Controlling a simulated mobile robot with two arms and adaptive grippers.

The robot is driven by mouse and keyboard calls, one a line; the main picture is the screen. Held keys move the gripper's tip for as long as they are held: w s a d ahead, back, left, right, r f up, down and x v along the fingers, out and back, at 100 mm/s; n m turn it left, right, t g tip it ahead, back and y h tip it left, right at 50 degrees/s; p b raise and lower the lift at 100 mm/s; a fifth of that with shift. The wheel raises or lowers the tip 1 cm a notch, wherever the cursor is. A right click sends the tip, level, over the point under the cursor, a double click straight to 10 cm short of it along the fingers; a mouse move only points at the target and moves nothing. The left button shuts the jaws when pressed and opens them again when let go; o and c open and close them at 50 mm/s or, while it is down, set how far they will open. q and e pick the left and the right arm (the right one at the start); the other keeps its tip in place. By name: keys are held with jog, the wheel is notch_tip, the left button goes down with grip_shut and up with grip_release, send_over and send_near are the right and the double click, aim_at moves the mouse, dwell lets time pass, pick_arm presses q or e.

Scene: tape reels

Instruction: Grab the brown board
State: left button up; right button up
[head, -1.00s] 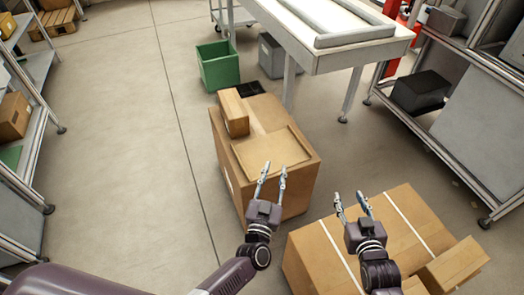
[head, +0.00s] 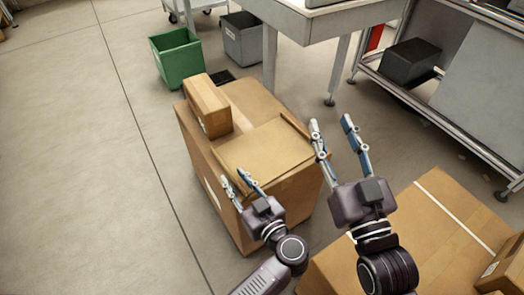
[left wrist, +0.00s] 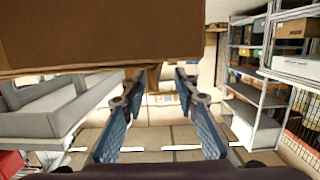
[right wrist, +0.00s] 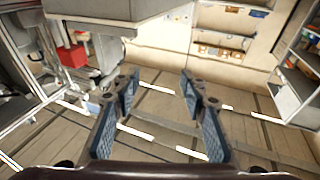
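The brown board (head: 264,147) is a flat panel lying on top of a large cardboard box (head: 228,215) in the head view. My left gripper (head: 234,178) is open and empty at the near left side of the board; the head view does not show clearly whether it touches. In the left wrist view a brown surface (left wrist: 95,35) fills the top, above the open fingers (left wrist: 159,76); I cannot tell if it is board or box. My right gripper (head: 331,121) is open and empty by the board's right side. The right wrist view shows nothing between its fingers (right wrist: 159,76).
A small carton (head: 207,104) stands on the same box, behind the board. Another large box (head: 440,225) is at the lower right. A green bin (head: 176,58), a grey bin (head: 242,40) and a table (head: 305,28) stand behind. The floor at left is clear.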

aim_at(226, 167)
pick_arm(q)
jog(key=shift+x, duration=0.8)
jog(key=b+x, duration=0.2)
jog(key=x, duration=0.3)
jog(key=shift+r, duration=0.1)
pick_arm(e)
jog(key=s+r+t+y, duration=0.1)
jog(key=s+r+t, duration=0.3)
jog(key=r, duration=0.5)
jog(key=shift+s+r+t+y, duration=0.4)
jog(key=shift+t, duration=0.4)
pick_arm(q)
jog(key=shift+c, duration=0.3)
grip_shut()
